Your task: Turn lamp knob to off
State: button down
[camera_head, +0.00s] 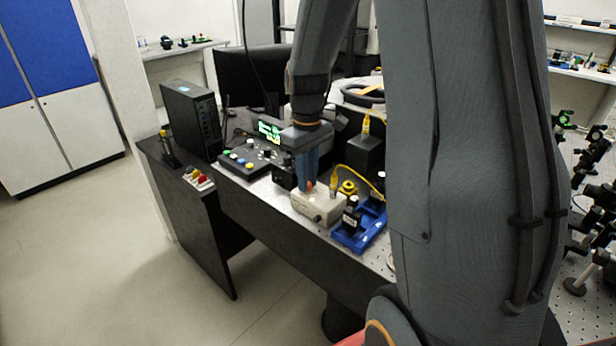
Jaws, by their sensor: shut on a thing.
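The lamp box (314,208) is a small beige block near the front edge of the bench. A small orange knob (309,187) sits on its top. My gripper (308,184) points straight down, with its blue fingers at the knob. The fingers are shut on the knob and hide most of it. The knob's pointer and any markings are too small or covered to read.
A yellow cable (335,180) rises beside the box. A blue tray (360,238) with black parts stands close to its right. A button panel (243,162) and black computer tower (190,118) are to the left. The floor in front is clear.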

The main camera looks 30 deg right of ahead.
jog(key=n+p, duration=0.2)
jog(key=n, duration=0.3)
jog(key=shift+r, duration=0.1)
jog(key=shift+w+n+p, duration=0.1)
jog(key=shift+n+p, duration=0.95)
jog(key=shift+n, duration=1.25)
jog(key=c, duration=1.7)
grip_release()
jog(key=shift+o, duration=0.2)
notch_tip(320, 180, up, 8)
jog(key=shift+f+b, duration=0.15)
jog(key=shift+b, duration=0.9)
